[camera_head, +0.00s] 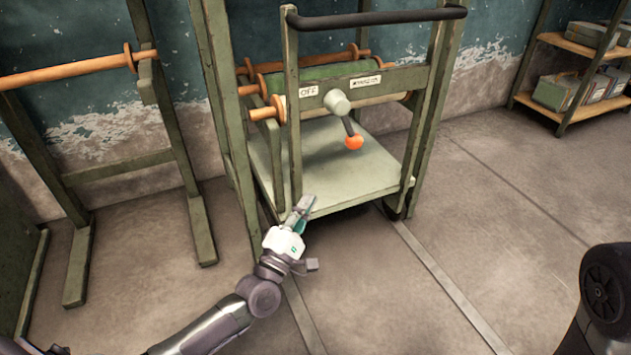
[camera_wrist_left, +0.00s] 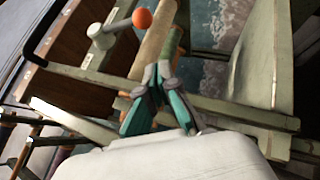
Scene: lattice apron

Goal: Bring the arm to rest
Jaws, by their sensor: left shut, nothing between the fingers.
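My left arm comes in from the bottom left of the head view. Its white and teal gripper (camera_head: 301,206) is shut and empty, held near the front left of a green wheeled frame (camera_head: 433,110). The left wrist view also shows the gripper (camera_wrist_left: 164,70), with its fingertips together. An orange-knobbed lever (camera_head: 353,142) on the frame hangs down to the right, above and apart from the gripper. My right gripper does not show.
The frame has a lower shelf (camera_head: 345,180), a dark top handle (camera_head: 375,18) and an "OFF" label (camera_head: 308,91). A wooden rack (camera_head: 75,72) stands at left. A shelf with boxes (camera_head: 575,90) stands at back right. The floor at right is mostly clear.

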